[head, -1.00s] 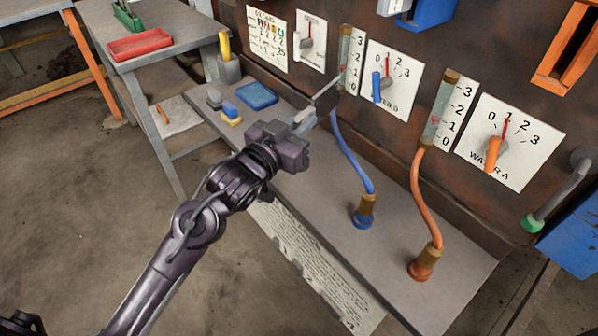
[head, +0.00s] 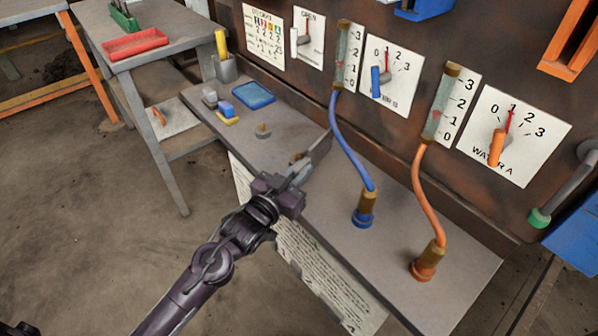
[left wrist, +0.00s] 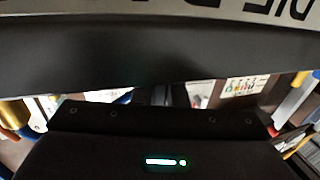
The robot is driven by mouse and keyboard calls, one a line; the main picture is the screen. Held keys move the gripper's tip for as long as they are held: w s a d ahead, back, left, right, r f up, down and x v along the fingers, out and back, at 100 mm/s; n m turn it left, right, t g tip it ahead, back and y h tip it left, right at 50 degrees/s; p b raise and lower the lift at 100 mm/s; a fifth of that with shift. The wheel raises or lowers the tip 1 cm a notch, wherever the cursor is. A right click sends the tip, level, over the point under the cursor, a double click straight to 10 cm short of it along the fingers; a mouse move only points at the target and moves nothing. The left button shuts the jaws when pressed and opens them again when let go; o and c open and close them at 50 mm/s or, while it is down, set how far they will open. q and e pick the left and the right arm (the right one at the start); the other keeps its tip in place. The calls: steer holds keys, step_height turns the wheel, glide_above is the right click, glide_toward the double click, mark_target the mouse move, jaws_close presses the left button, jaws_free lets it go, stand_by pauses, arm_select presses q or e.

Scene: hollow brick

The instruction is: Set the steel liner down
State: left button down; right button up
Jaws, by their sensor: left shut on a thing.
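The steel liner (head: 320,147) is a thin grey plate-like piece in the head view. It slants up to the right from the jaws of my left gripper (head: 301,170). The gripper is shut on it, above the grey bench (head: 440,275) near its middle. I cannot tell whether the liner touches the bench. In the left wrist view, a wide grey face with large upside-down dark letters (left wrist: 265,9) and a dark band cross the top, very close. The fingertips are hidden there. My right gripper is not in view.
A short brass stub (head: 263,131) stands left of the liner. A blue hose (head: 347,148) and an orange hose (head: 415,185) rise on the right. A blue tray (head: 254,95) and small blocks lie farther left. The gauge panel (head: 420,130) backs the bench.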

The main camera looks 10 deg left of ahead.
arm_select(q)
steer(key=shift+r, duration=0.15)
steer(key=c, duration=1.5)
jaws_free()
steer(key=shift+f, duration=0.2)
steer(key=shift+o, duration=0.2)
